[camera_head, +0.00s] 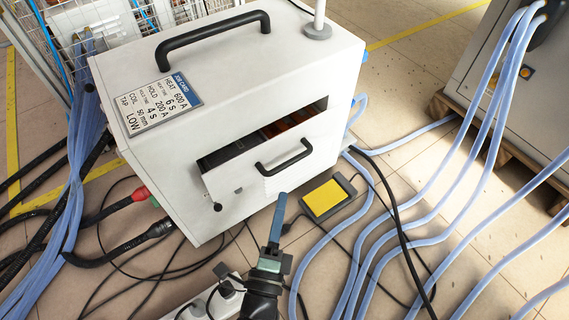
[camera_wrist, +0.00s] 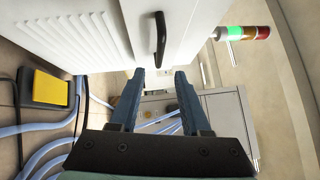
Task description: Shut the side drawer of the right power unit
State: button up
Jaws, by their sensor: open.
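The white power unit (camera_head: 200,85) fills the middle of the head view. Its side drawer (camera_head: 235,185) stands open, with a dark gap above its front panel and dark and orange contents partly visible inside. A black bar handle (camera_head: 284,158) is on the drawer front; a black handle also shows ahead of the fingers in the wrist view (camera_wrist: 160,38). My gripper (camera_head: 280,197) is below the handle in the head view, apart from it. In the wrist view my gripper (camera_wrist: 160,75) has its two blue fingers spread, with nothing between them.
A yellow-topped pedal (camera_head: 326,199) lies on the floor right of my gripper. Blue hoses (camera_head: 375,235) and black cables cross the floor. Another cabinet (camera_head: 510,80) stands on a pallet at the right. A white socket strip (camera_head: 205,298) lies at lower left of my arm.

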aim_at(289, 161)
jog(key=b+x, duration=0.2)
jog(key=x, duration=0.9)
jog(key=shift+b, duration=0.35)
jog(key=shift+a, duration=0.1)
grip_shut()
dwell(0.6)
